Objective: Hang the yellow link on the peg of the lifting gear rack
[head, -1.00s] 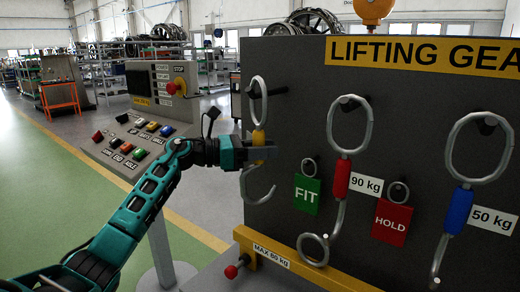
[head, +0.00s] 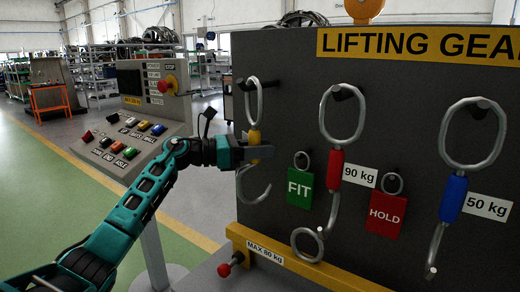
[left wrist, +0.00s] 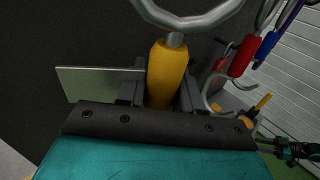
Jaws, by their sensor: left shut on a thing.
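The yellow link (head: 255,136) is a steel ring above a yellow sleeve with an open hook below, hanging upright before the rack's left part. My left gripper (head: 258,153) is shut on its yellow sleeve, which also shows between the fingers in the left wrist view (left wrist: 166,75). A dark peg (head: 245,85) overlaps the ring's upper part; I cannot tell whether the ring is around it. The lifting gear rack (head: 290,125) is a dark upright board. My right arm's teal and black end (left wrist: 292,150) shows small at the left wrist view's right edge; its jaws are unclear.
A red link (head: 335,170) and a blue link (head: 453,200) hang on pegs to the right. Green FIT (head: 300,187) and red HOLD (head: 387,214) tags hang between. A yellow rail (head: 290,262) runs below. A button console (head: 130,143) stands at left.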

